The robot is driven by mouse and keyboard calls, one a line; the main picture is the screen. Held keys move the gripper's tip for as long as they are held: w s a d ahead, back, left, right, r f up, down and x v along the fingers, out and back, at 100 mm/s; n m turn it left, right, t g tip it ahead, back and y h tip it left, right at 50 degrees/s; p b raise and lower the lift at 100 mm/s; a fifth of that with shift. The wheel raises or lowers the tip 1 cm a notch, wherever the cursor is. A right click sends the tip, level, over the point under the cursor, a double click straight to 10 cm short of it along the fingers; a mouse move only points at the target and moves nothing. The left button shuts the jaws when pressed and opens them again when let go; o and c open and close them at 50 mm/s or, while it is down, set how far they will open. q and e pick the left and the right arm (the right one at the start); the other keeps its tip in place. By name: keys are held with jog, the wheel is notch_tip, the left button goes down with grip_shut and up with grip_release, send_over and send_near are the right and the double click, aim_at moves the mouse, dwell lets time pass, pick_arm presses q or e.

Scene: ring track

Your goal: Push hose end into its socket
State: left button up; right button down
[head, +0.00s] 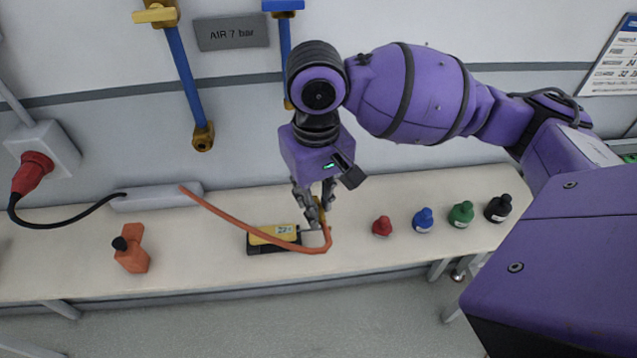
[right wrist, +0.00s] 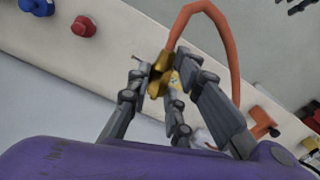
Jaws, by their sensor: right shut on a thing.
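My right gripper (head: 318,212) is shut on the brass end (right wrist: 159,76) of an orange hose, low over the bench. The orange hose (head: 240,220) runs from a grey box on the bench and loops up to the gripper; the loop also shows in the right wrist view (right wrist: 230,45). A blue pipe on the wall ends in a brass fitting (head: 203,138), open downward, up and left of the gripper. A second blue pipe (head: 285,40) is partly behind my right arm, its lower end mostly hidden. I cannot tell which is the hose's socket. My left gripper is out of view.
A yellow and black device (head: 274,237) lies beside the gripper. An "AIR 7 bar" sign (head: 232,33) hangs between the pipes.

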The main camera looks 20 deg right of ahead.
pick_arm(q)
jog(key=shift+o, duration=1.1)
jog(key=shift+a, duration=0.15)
pick_arm(e)
jog(key=shift+a, duration=0.15)
jog(key=w+a+f+y+b, duration=0.1)
jog(key=a+f+y+b, duration=0.35)
jog(key=a, duration=0.35)
jog(key=w+a+f+y+b, duration=0.25)
jog(key=a+y+b, duration=0.2)
jog(key=a, duration=0.25)
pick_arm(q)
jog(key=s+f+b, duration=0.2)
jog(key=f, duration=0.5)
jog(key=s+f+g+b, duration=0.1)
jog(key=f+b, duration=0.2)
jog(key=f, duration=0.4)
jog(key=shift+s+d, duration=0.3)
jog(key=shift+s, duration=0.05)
pick_arm(e)
jog(key=w+a+r+m+t+y, duration=0.1)
jog(key=w+r+m+t+y, duration=0.2)
jog(key=w+r+t+y, duration=0.2)
jog(key=w+r+y, duration=0.2)
jog(key=w+y, duration=0.1)
jog(key=w, duration=0.1)
jog(key=shift+r+t, duration=0.3)
jog(key=shift+r, duration=0.1)
